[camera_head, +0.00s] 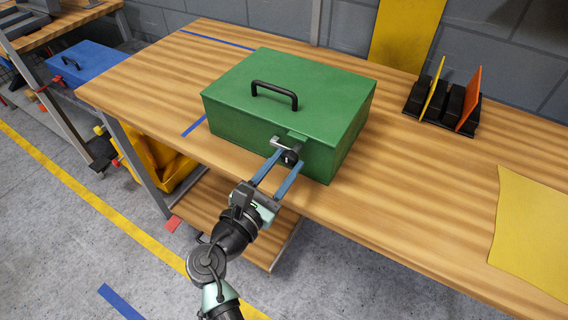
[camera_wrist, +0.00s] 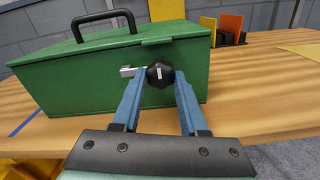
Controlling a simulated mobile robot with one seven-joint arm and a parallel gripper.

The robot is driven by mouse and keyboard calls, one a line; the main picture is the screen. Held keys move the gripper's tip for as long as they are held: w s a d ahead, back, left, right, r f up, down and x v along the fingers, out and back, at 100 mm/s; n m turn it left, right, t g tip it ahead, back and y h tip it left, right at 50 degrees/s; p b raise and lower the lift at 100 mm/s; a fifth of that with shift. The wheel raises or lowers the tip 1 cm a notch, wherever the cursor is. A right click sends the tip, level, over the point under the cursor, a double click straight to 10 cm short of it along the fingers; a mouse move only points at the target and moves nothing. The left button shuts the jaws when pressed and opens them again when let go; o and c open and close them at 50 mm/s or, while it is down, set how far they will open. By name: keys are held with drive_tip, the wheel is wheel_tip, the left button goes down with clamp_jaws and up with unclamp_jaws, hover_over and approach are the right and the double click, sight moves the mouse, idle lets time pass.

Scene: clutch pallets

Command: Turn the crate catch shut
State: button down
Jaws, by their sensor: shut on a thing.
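A green metal crate (camera_head: 275,110) with a closed lid and a black top handle stands on the wooden workbench. Its catch is a black knob (camera_wrist: 160,74) on the front face, below a small green tab on the lid edge. A grey metal latch piece (camera_wrist: 127,71) sticks out to the left of the knob. The white mark on the knob stands about upright in the wrist view. My gripper (camera_head: 286,163) reaches the front face from below, its two blue fingers shut on the knob, one on each side. The fingers partly hide the knob in the head view.
The workbench (camera_head: 420,220) has free room to the right of the crate. A black rack (camera_head: 442,103) with upright plates stands at the back right, and a yellow sheet (camera_head: 530,235) lies at the right edge. A blue box (camera_head: 85,65) sits on another bench at left.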

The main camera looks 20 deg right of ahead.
drive_tip(key=shift+m, duration=0.3)
drive_tip(key=m+b, duration=0.2)
drive_tip(key=m, duration=0.1)
drive_tip(key=shift+f+m, duration=0.1)
drive_tip(key=shift+m, duration=0.3)
drive_tip(key=m+b, duration=0.2)
drive_tip(key=m, duration=0.2)
drive_tip(key=shift+w+a, duration=0.1)
drive_tip(key=m+b, duration=0.4)
drive_tip(key=m, duration=0.1)
drive_tip(key=shift+m, duration=0.4)
drive_tip(key=shift+r+m+b, duration=0.25)
drive_tip(key=shift+m+b, duration=1.05)
drive_tip(key=shift+m, duration=0.5)
drive_tip(key=shift+c, duration=2.2)
unclamp_jaws()
drive_tip(key=shift+r, duration=0.1)
